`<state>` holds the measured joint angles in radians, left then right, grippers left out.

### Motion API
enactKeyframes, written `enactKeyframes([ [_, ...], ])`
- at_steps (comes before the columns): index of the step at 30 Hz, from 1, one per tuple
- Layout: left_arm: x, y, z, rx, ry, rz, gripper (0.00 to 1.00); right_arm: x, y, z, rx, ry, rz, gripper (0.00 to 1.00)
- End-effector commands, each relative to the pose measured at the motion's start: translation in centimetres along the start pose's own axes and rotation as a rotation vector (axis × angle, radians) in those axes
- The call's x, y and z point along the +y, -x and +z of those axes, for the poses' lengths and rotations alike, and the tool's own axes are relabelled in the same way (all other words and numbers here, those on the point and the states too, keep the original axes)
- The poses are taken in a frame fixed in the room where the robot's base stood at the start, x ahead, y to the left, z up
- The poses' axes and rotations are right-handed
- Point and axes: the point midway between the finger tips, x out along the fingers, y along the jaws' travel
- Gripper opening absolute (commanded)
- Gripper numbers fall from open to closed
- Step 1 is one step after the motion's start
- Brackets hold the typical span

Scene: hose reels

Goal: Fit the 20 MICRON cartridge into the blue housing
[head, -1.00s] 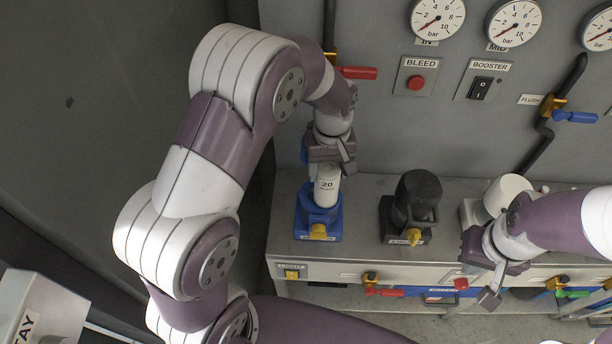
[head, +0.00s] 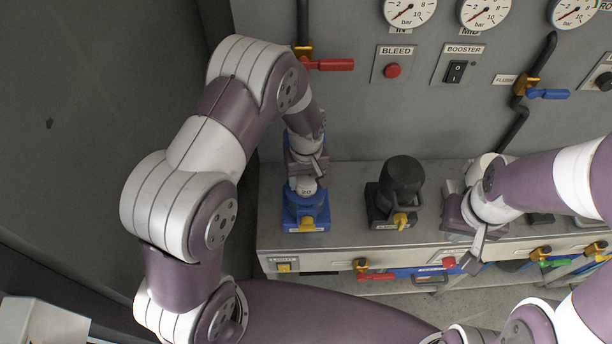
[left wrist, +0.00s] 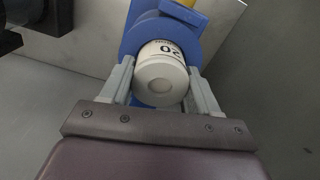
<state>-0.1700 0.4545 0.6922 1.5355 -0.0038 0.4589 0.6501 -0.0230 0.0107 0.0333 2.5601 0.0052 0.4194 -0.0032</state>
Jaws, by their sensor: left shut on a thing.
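The white cartridge marked 20 (head: 306,187) stands mostly inside the blue housing (head: 305,211), with only its top end showing above the rim. In the left wrist view the cartridge's round end (left wrist: 161,83) sits between the fingers, and the blue housing's ring (left wrist: 130,42) surrounds it further down. My left gripper (head: 306,177) is shut on the cartridge from above. My right gripper (head: 478,240) is at the front edge of the bench, away from the housing; its jaws are partly hidden.
A black housing (head: 402,182) with a yellow latch stands right of the blue one. A white round item (head: 484,168) is behind my right gripper. The panel behind carries a red valve handle (head: 330,65), a BLEED button (head: 392,70) and gauges. Bench space between the housings is clear.

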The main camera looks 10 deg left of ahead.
Motion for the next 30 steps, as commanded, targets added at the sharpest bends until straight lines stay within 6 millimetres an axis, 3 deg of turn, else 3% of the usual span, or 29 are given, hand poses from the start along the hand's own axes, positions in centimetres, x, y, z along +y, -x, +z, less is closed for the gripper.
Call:
enactKeyframes([
  [2, 0.0, -0.3, 0.0, 0.000, 0.000, 0.000, 0.08, 0.0, -0.3, 0.0, 0.000, 0.000, 0.000, 0.00],
  [3, 0.0, -0.3, 0.0, 0.000, 0.000, 0.000, 0.70, 0.0, -0.2, 0.0, 0.000, 0.000, 0.000, 0.00],
  [5, 0.0, -0.2, 0.0, 0.000, 0.000, 0.000, 0.86, 0.0, -0.1, 0.0, 0.000, 0.000, 0.000, 0.00],
  [16, 0.1, 0.7, -0.1, 0.003, 0.000, 0.002, 0.86, 0.0, -0.2, 0.0, 0.000, 0.000, 0.000, 0.00],
  [25, 0.1, 8.2, -0.1, 0.005, 0.000, 0.004, 0.86, 0.0, -1.8, 0.2, 0.000, 0.000, 0.000, 0.00],
  [30, 0.0, 11.2, 0.0, 0.002, 0.000, 0.001, 0.86, 0.0, -2.1, 0.2, 0.000, 0.000, 0.000, 0.00],
])
